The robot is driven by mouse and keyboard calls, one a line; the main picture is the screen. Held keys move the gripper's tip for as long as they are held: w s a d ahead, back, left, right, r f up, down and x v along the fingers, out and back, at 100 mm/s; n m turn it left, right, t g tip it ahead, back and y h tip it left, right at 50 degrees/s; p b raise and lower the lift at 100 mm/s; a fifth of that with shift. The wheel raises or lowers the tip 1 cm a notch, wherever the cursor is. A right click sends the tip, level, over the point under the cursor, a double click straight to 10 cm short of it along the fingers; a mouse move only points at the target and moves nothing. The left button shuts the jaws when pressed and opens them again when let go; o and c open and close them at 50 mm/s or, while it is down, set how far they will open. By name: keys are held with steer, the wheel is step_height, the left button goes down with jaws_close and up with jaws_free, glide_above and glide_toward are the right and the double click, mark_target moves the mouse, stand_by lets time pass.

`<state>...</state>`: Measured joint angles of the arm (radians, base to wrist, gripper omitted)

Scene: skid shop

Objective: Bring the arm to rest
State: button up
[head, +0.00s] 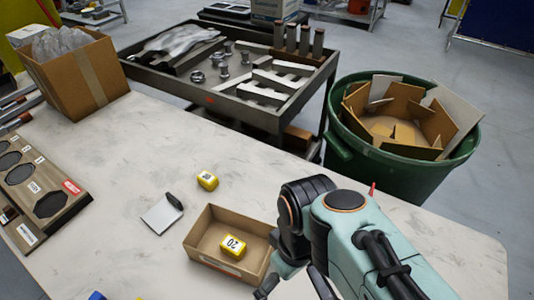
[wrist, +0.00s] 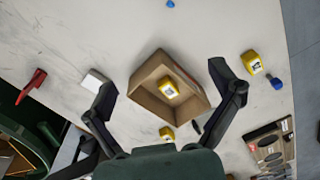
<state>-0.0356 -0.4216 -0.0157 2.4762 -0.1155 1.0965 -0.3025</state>
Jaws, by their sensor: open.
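My gripper (head: 292,287) is at the lower middle of the head view, beside the right side of an open cardboard tray (head: 205,231). In the wrist view my gripper (wrist: 162,84) has its two fingers spread wide, with nothing between the fingertips. The tray (wrist: 143,98) shows beyond the fingers. A yellow block marked 20 (head: 233,245) lies inside the tray, and it also shows in the wrist view (wrist: 168,88). My arm reaches in from the lower right of the head view and hides part of the table.
A white pad (head: 160,214) and slotted board (head: 40,195) are left. A red tool (wrist: 32,85) lies near the table edge. A green bin (head: 345,165) and metal cart (head: 215,98) stand beyond.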

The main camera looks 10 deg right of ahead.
steer(key=s+m, duration=0.3)
steer(key=shift+s+d+m, duration=0.15)
steer(key=shift+d+m, duration=0.05)
steer(key=shift+m, duration=0.1)
